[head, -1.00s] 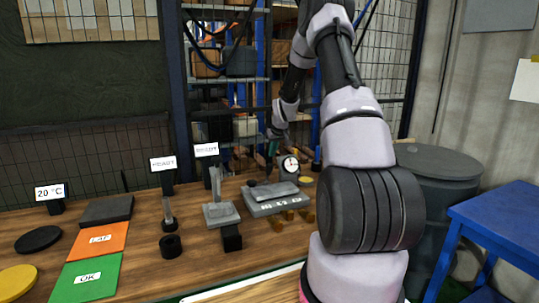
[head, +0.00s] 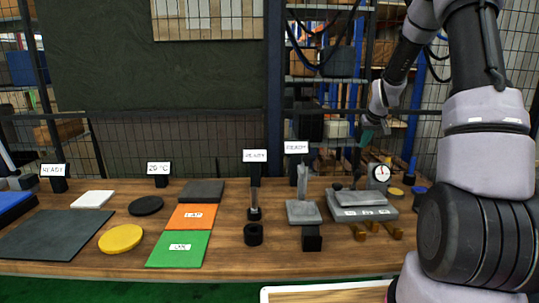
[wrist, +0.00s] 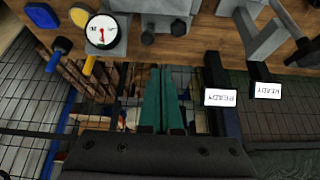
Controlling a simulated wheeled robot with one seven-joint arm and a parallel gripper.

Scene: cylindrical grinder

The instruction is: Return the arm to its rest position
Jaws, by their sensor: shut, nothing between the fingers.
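My arm rises at the right of the head view and bends down toward the bench. My gripper (head: 370,138) hangs above the back right part of the bench, left of the dial gauge (head: 379,173). In the wrist view my gripper (wrist: 165,72) shows its two green fingers side by side, shut and with nothing held. The dial gauge (wrist: 102,31) stands at the upper left there, apart from the fingers.
The wooden bench (head: 120,239) holds a grey fixture (head: 360,205), a stand (head: 303,212), a green OK mat (head: 178,249), an orange mat (head: 191,217) and a yellow disc (head: 121,239). Small signs (head: 296,147) stand behind. A wire mesh fence (head: 220,145) runs along the back.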

